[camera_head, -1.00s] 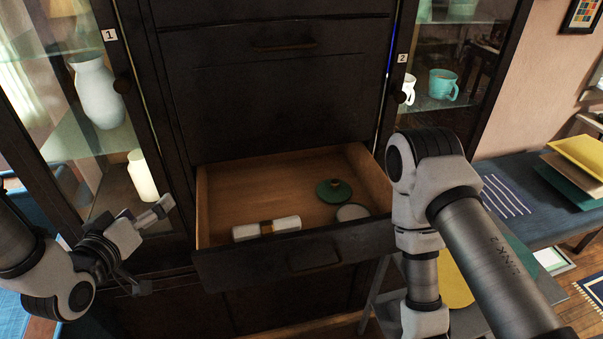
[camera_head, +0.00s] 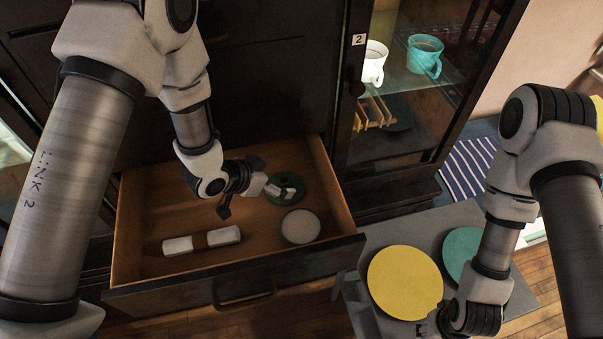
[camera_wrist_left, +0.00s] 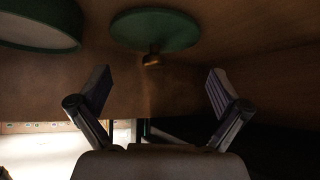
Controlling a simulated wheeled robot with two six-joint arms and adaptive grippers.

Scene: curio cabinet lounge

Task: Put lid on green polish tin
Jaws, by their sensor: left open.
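The green lid (camera_head: 299,199), a flat disc, lies on the drawer floor, partly covered by my left gripper in the head view. In the left wrist view the lid (camera_wrist_left: 155,32) shows a small brass-coloured knob between and beyond the fingers. The green polish tin (camera_head: 300,227), round with a pale grey top, sits just in front of the lid; its green side (camera_wrist_left: 40,38) shows in the left wrist view. My left gripper (camera_head: 254,198) is open and empty, inside the drawer close to the lid. My right gripper (camera_head: 432,325) is low at the bottom edge, its fingers unclear.
The open drawer (camera_head: 140,215) also holds a white roll with a brown band (camera_head: 202,241). Its front panel and right wall stand near the tin. A yellow disc (camera_head: 404,282) and a teal disc (camera_head: 462,250) lie on a grey surface at right. Mugs stand behind cabinet glass.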

